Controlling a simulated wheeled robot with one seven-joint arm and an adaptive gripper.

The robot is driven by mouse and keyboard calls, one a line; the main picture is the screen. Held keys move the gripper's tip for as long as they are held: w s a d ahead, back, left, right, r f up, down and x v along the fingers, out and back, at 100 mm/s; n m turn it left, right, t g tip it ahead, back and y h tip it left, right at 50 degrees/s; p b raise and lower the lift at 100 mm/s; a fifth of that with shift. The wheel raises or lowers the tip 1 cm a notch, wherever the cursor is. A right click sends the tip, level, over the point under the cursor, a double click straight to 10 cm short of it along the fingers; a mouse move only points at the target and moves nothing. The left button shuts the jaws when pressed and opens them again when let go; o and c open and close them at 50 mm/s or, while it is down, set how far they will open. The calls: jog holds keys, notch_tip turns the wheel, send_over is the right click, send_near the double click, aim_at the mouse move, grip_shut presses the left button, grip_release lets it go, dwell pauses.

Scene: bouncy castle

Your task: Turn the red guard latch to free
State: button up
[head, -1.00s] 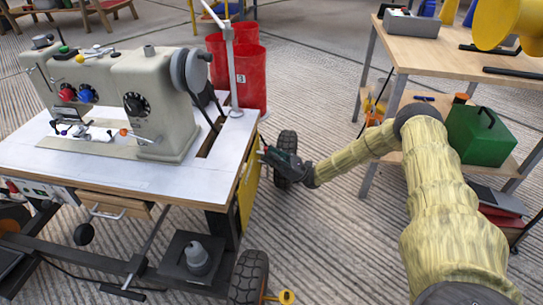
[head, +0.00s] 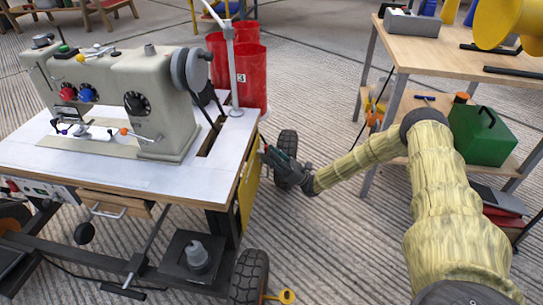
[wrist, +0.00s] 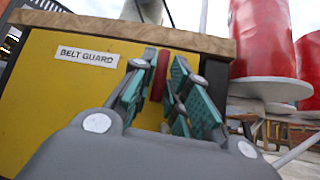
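The red guard latch (wrist: 160,73) is a narrow upright red bar on the yellow belt guard (wrist: 45,90) in the wrist view. It sits just under the wooden table edge, right of the "BELT GUARD" label (wrist: 87,55). My gripper (wrist: 164,68) is open, with its teal-padded fingers on either side of the latch. A narrow gap shows between the fingertips, and I cannot tell whether either touches the latch. In the head view my gripper (head: 266,152) is at the right side of the sewing table by the yellow guard (head: 249,188); the latch is hidden there.
The sewing machine (head: 150,100) stands on the table (head: 70,155), whose edge overhangs the guard. A wooden workbench (head: 450,62) stands at right, with open striped floor between.

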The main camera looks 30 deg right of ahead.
jog(key=shift+o, duration=1.1)
jog(key=v, duration=1.2)
